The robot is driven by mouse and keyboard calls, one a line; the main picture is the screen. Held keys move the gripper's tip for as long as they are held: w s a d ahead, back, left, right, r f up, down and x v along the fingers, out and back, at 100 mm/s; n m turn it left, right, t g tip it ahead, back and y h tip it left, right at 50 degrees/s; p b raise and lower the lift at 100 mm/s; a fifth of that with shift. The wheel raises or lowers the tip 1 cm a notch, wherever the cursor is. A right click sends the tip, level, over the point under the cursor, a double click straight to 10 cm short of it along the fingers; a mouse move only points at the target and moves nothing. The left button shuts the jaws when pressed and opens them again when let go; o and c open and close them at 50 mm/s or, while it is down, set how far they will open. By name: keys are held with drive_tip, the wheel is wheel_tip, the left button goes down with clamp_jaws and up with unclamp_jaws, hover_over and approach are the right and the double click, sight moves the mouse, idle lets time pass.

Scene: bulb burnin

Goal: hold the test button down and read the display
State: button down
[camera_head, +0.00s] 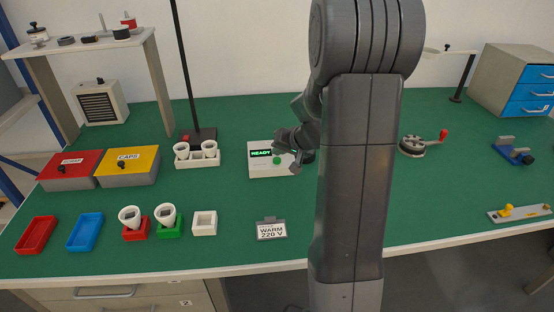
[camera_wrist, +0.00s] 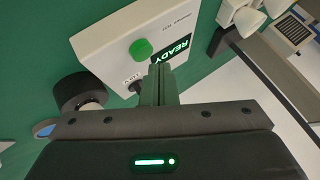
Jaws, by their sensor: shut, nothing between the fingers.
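The white tester box (camera_head: 262,168) stands on the green bench near the middle of the head view. Its dark display (camera_head: 261,153) reads "READY" in green letters. The green test button (camera_head: 277,160) is just below the display, and it also shows in the wrist view (camera_wrist: 140,49), standing proud of the box face. The display is also readable in the wrist view (camera_wrist: 172,50). My gripper (camera_wrist: 158,72) is shut and empty, its fingertips over the box beside the button and near the display edge. In the wrist view the fingers look apart from the button; contact with the box cannot be told.
A dark round object (camera_wrist: 80,92) stands beside the box. A holder with white bulbs (camera_head: 197,157) is left of it. A card reading "WARM 220 V" (camera_head: 271,230) stands in front. Red (camera_head: 70,165) and yellow (camera_head: 128,162) boxes sit at left. My arm covers bench right of the box.

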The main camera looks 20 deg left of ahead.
sight(279, 161)
drive_tip(key=shift+f, duration=0.1)
drive_tip(key=shift+f+b, duration=0.35)
drive_tip(key=shift+b, duration=0.4)
drive_tip(key=shift+f+b, duration=0.4)
drive_tip(key=shift+b, duration=0.15)
idle(0.6)
drive_tip(key=shift+r, duration=0.1)
idle(1.5)
drive_tip(key=shift+r+p, duration=0.5)
drive_tip(key=shift+r, duration=0.3)
drive_tip(key=shift+r+p, duration=1.6)
drive_tip(key=shift+r, duration=0.95)
drive_tip(key=shift+f, duration=0.15)
